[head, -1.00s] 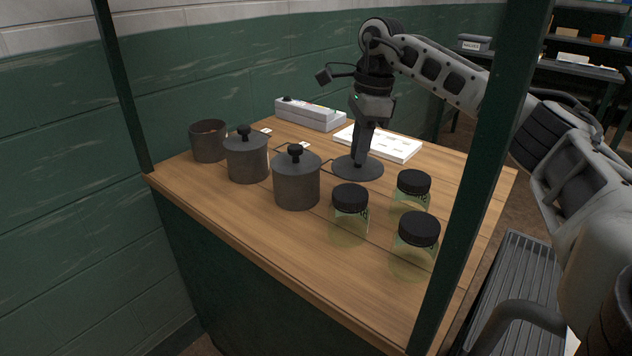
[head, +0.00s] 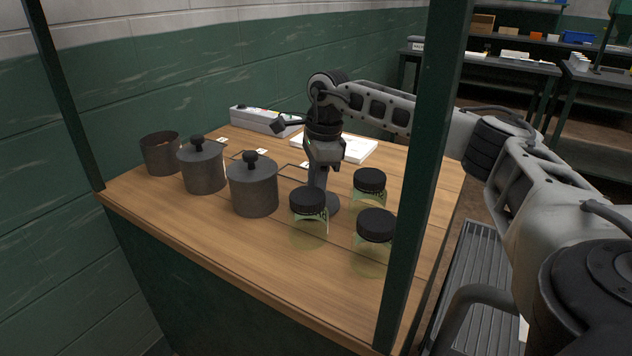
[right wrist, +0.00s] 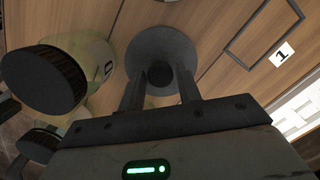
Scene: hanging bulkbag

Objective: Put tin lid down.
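My right gripper (head: 320,178) points down over the wooden table. It is shut on the black knob of the tin lid (right wrist: 158,50), a grey disc seen between and beyond the fingers in the right wrist view. In the head view the tin lid (head: 333,204) is partly hidden behind a jar. It is low among the jars; I cannot tell whether it touches the table. An open dark tin (head: 160,155) stands at the far left. Two grey tins (head: 204,172) (head: 254,190) beside it wear knobbed lids. My left gripper is not in view.
Black-capped jars (head: 309,205) (head: 369,190) (head: 376,230) stand close around the lid. A white tray (head: 355,150) and a grey box (head: 262,120) are at the back. Outlined squares with number labels (right wrist: 281,54) mark the table. A green post (head: 420,170) rises in front.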

